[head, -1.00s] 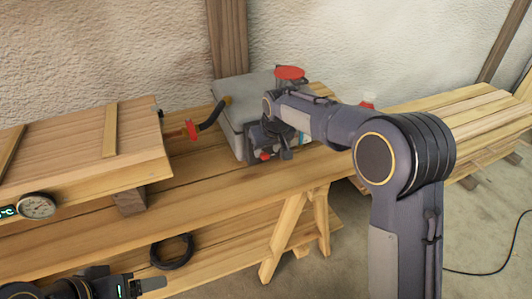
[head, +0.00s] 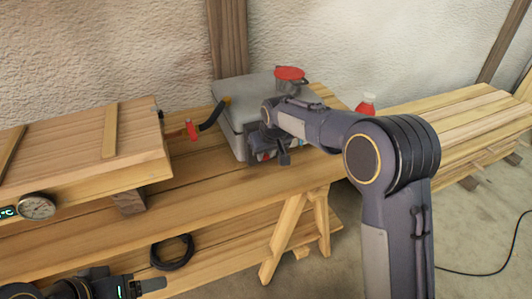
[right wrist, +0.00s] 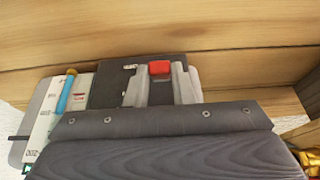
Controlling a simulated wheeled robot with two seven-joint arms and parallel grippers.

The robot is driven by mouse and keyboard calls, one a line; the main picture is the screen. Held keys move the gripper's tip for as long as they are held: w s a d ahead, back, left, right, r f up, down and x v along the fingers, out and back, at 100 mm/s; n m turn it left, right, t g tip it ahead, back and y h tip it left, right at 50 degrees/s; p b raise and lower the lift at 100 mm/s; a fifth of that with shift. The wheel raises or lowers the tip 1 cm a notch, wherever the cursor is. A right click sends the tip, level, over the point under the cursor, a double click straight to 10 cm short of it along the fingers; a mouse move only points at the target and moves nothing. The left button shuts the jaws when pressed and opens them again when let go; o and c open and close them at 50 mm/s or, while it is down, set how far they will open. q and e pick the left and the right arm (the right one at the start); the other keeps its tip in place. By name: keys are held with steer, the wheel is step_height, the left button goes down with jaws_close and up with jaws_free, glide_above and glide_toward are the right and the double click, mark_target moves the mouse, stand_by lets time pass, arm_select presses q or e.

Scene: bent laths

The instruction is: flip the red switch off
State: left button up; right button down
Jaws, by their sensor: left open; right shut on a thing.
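The red switch (right wrist: 160,68) shows in the right wrist view as a small red block on a dark panel, between the light grey fingers of my right gripper (right wrist: 160,90). The jaws are shut on it. In the head view my right gripper (head: 283,157) is at the front of the grey metal box (head: 233,127), and the wrist mostly hides the switch there. I cannot tell which way the switch is tilted. My left gripper (head: 150,285) is open and empty at the lower left, away from the box.
A black hose (head: 212,114) with a red valve handle (head: 191,129) runs from the box toward a wooden chest (head: 85,155) with a dial gauge (head: 37,206). A red-capped bottle (head: 366,104) stands behind my arm. The bench's front strip is clear.

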steer(key=shift+s+d+f+t+y+b, duration=0.1)
steer(key=shift+s+f+t+y+b, duration=0.35)
steer(key=shift+b, duration=1.85)
steer(key=shift+w+f+t+b, duration=0.1)
steer(key=shift+f+t+b, duration=0.7)
steer(key=shift+b, duration=1.55)
steer(key=shift+s+d+f+t+y+b, duration=0.1)
steer(key=shift+s+f+t+y+b, duration=0.35)
steer(key=shift+b, duration=1.85)
step_height(320, 180, down, 2)
steer(key=t+y+b, duration=0.1)
steer(key=t+b, duration=0.4)
steer(key=b, duration=1.2)
steer(key=shift+t+b, duration=0.4)
steer(key=shift+w+r+b, duration=0.1)
steer(key=shift+b, duration=0.45)
steer(key=c, duration=1.2)
jaws_free()
steer(key=shift+c, duration=0.2)
steer(key=shift+r, duration=0.1)
